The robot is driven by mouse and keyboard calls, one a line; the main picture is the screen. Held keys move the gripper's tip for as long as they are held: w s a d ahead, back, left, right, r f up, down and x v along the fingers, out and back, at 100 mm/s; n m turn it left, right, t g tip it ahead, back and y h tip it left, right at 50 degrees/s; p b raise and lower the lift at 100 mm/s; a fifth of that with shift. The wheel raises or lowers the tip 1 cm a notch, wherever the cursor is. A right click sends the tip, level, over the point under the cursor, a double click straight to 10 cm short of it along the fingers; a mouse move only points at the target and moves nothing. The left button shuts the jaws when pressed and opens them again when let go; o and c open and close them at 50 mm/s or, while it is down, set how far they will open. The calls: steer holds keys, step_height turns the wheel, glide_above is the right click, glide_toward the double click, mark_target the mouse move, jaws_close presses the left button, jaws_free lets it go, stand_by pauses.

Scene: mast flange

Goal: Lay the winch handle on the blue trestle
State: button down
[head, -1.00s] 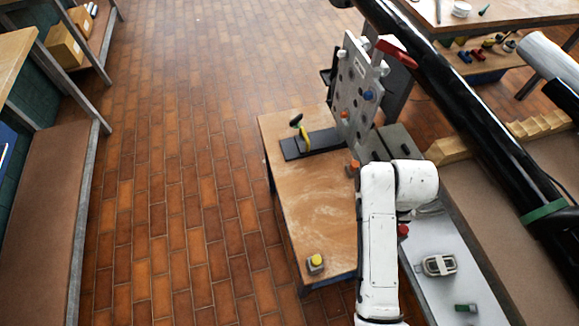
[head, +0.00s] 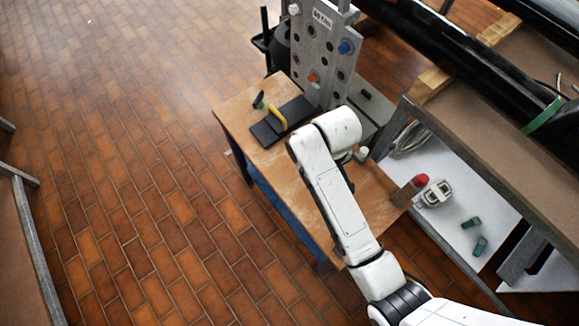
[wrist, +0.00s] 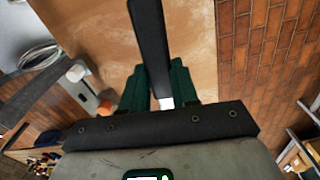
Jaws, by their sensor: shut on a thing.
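My gripper (wrist: 162,84), with dark green fingers, is shut on a long black bar, which I take to be the winch handle (wrist: 149,38). The bar points away from the jaws, and a small pale piece shows between the fingers. The blue trestle (head: 238,108) has a worn wooden top and a blue side. Its top (wrist: 203,45) lies beneath the bar in the wrist view; I cannot tell whether they touch.
A grey surface at right carries a red knob (head: 421,180), a grey-white device (head: 438,194) and small green pieces.

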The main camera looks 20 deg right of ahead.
steer(key=shift+s+a+f+n, duration=0.3)
steer(key=shift+s+f, duration=0.15)
steer(key=shift+f, duration=0.15)
steer(key=shift+s+a+f+n, duration=0.3)
steer(key=shift+s+f, duration=0.15)
steer(key=shift+f, duration=0.15)
steer(key=shift+f, duration=4.9)
steer(key=shift+f, duration=0.1)
steer(key=c, duration=0.8)
jaws_free()
steer(key=shift+c, duration=0.2)
steer(key=shift+f+b, duration=0.15)
steer(key=shift+b, duration=0.3)
step_height(320, 180, up, 11)
steer(key=shift+s, duration=0.2)
